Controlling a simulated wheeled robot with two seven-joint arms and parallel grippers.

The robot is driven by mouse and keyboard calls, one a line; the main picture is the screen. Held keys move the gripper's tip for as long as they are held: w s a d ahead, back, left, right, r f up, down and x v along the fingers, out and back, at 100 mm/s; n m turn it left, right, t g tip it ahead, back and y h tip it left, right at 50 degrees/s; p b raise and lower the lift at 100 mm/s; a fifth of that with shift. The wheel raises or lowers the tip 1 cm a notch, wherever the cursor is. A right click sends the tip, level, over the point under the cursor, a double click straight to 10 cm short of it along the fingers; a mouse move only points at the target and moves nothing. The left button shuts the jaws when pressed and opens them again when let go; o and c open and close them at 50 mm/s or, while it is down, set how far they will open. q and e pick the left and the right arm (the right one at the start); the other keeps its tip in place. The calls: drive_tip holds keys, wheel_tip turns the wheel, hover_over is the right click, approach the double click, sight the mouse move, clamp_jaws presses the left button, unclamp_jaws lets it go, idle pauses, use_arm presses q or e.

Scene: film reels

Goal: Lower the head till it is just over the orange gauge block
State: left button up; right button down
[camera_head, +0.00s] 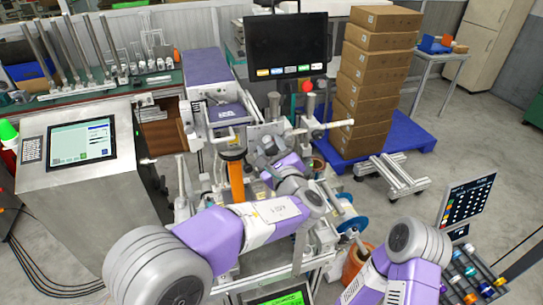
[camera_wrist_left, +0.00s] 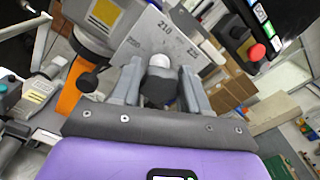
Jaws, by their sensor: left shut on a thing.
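The orange gauge block (camera_head: 236,182) stands upright in the middle of the machine in the head view. It also shows in the left wrist view (camera_wrist_left: 75,88), beside my gripper. The grey head (camera_wrist_left: 95,25), with an orange-edged label, is above it in that view; the gap between them is hard to judge. My left gripper (camera_head: 266,148) is at the machine, right of the block. In the left wrist view its fingers (camera_wrist_left: 160,88) are shut on a dark knob with a pale rounded top (camera_wrist_left: 160,64). My right gripper is outside the picture.
A numbered scale plate (camera_wrist_left: 155,38) is just behind the knob. A black monitor (camera_head: 286,45) and a red button (camera_wrist_left: 257,52) are close by. Stacked cartons (camera_head: 375,75) stand on a blue pallet (camera_head: 405,135). A control console (camera_head: 80,150) is at left.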

use_arm(q)
drive_tip(key=shift+r, duration=0.55)
drive_tip(key=o, duration=1)
drive_tip(key=shift+f, duration=0.2)
drive_tip(key=shift+s+d+f, duration=0.1)
drive_tip(key=shift+s+d, duration=0.05)
drive_tip(key=shift+s, duration=0.2)
drive_tip(key=v, duration=0.7)
drive_tip(key=shift+w, duration=0.1)
